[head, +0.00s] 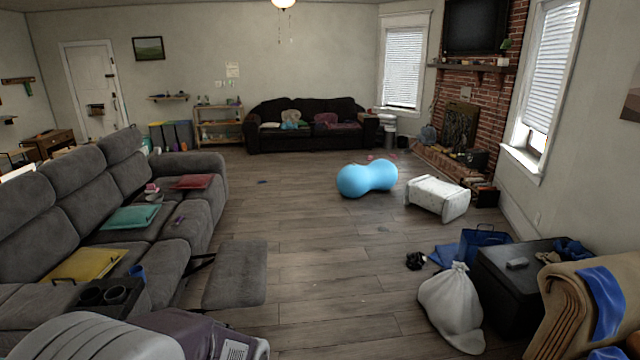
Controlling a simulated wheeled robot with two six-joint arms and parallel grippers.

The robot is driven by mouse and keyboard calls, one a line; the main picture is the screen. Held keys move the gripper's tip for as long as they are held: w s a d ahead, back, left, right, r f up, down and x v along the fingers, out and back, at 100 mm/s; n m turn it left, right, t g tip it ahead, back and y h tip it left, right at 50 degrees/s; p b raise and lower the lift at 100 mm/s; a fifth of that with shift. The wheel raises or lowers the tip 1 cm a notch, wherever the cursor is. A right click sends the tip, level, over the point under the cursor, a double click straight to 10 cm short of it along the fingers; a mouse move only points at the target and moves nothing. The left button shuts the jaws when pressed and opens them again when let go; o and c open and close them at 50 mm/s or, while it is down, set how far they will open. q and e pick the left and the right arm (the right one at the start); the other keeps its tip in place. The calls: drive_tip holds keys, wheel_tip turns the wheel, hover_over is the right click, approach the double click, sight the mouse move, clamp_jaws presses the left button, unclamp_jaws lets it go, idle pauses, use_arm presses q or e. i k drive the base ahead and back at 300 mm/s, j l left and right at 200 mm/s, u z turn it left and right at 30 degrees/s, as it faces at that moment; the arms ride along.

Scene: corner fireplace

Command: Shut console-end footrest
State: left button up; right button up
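A grey reclining sofa (62,228) runs along the left side. Its footrest (237,272) at the seat by the console is swung out and raised over the floor, a flat grey padded panel. Dark metal linkage (199,264) shows between it and the seat front. The dark console (107,296) with two cup holders is at the near end of this stretch of sofa. The other seat fronts farther along the sofa look flush, with no panel out. Neither of my grippers is in view.
A grey rounded piece and dark padded item (190,330) fill the near left. Open wooden floor (330,270) lies right of the footrest. A white bag (452,305) and black chest (520,275) stand at right.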

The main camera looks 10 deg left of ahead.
sight(237, 278)
drive_tip(key=i+l+u, duration=0.2)
drive_tip(key=u, duration=0.2)
drive_tip(key=i+l+u, duration=0.2)
drive_tip(key=u, duration=0.15)
drive_tip(key=i+l+u, duration=0.15)
drive_tip(key=l+u, duration=0.25)
drive_tip(key=i+l, duration=0.25)
drive_tip(key=l, duration=0.15)
drive_tip(key=i+l, duration=0.25)
drive_tip(key=l, duration=0.2)
drive_tip(key=i+l, duration=0.1)
drive_tip(key=i, duration=0.3)
drive_tip(key=i+l, duration=0.15)
drive_tip(key=i, duration=0.25)
drive_tip(key=i+l, duration=0.1)
drive_tip(key=i, duration=0.3)
drive_tip(key=i+j, duration=0.3)
drive_tip(key=j, duration=0.15)
drive_tip(key=i+j+u, duration=0.1)
drive_tip(key=i+j, duration=0.2)
drive_tip(key=j, duration=0.2)
